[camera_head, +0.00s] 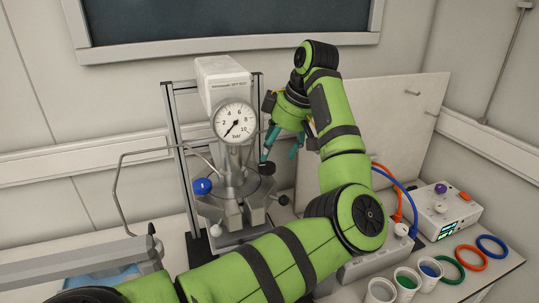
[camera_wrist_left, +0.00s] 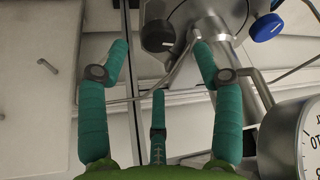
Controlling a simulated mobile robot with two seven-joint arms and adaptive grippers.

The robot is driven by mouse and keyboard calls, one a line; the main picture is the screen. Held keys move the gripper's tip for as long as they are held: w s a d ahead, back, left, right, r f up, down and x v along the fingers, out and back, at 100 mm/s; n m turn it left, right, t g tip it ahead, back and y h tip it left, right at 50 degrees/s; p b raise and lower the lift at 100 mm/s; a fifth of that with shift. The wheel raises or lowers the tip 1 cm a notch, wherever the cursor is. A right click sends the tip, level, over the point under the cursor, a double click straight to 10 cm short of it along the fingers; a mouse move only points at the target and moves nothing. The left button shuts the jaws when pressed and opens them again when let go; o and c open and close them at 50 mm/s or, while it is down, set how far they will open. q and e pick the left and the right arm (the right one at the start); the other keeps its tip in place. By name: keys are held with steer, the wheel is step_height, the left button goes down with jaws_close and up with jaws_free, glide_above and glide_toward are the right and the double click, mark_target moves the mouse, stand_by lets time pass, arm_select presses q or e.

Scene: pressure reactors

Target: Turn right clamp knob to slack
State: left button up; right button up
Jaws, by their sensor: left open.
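The pressure reactor with its grey metal head (camera_head: 232,165) stands left of centre in the head view. A dark round knob (camera_head: 267,167) sits at the right side of the head, and another dark knob (camera_head: 283,200) is lower at the clamp. My left gripper (camera_head: 279,155) points down just above the upper dark knob, open and empty. In the left wrist view its teal fingers (camera_wrist_left: 160,50) are spread, with a black knob (camera_wrist_left: 157,36) beyond and between the tips. I cannot tell which dark knob is the right clamp knob. My right gripper is not in view.
A pressure gauge (camera_head: 234,121) faces forward close to the left gripper. A blue knob (camera_head: 202,187) is on the reactor's left. A controller box (camera_head: 447,208), coloured rings (camera_head: 471,258) and cups (camera_head: 407,280) occupy the right. A bent tube (camera_head: 122,185) stands left.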

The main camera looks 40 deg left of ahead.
mark_target(268, 165)
arm_select(q)
steer(key=p+x, duration=0.2)
steer(key=x, duration=0.3)
steer(key=shift+w, duration=0.1)
steer(key=shift+a+f, duration=0.2)
steer(key=shift+f, duration=0.25)
steer(key=shift+d, duration=0.1)
steer(key=c, duration=1.1)
